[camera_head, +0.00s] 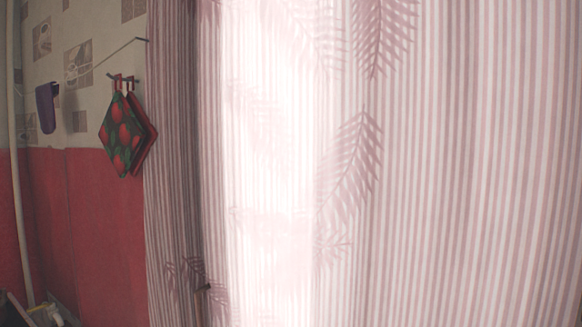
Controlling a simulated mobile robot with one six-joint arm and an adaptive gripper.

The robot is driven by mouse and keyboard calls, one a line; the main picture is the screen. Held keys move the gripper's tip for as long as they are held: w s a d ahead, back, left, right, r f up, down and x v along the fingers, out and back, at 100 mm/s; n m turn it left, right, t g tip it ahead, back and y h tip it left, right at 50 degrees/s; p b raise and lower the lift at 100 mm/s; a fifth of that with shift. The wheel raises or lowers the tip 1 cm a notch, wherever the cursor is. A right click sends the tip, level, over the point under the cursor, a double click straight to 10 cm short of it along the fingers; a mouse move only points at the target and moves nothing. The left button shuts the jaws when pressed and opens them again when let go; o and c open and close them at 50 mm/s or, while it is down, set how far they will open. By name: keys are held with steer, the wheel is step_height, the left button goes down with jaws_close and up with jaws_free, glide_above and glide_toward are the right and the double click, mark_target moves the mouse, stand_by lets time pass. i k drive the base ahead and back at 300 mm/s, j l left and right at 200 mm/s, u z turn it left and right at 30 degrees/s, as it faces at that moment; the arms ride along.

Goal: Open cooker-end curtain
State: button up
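A pink and white striped curtain (440,190) with a fern-leaf pattern fills the middle and right of the head view, from top to bottom. Its left edge hangs in darker, tighter folds beside the wall. Bright light glows through its left-centre part. Whatever is behind the curtain is hidden. My gripper does not show clearly in this view.
On the left is a wall with patterned tiles above and red covering (105,235) below. Pot holders (127,133) with a red and green pattern hang from a hook rack. A dark purple item (47,107) hangs further left. A pale pipe (15,190) runs down the far left.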

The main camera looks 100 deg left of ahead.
mark_target(362, 162)
steer(key=u, duration=3.1)
steer(key=i+j+z, duration=0.1)
steer(key=j+z, duration=0.45)
steer(key=j, duration=0.25)
steer(key=i, duration=0.05)
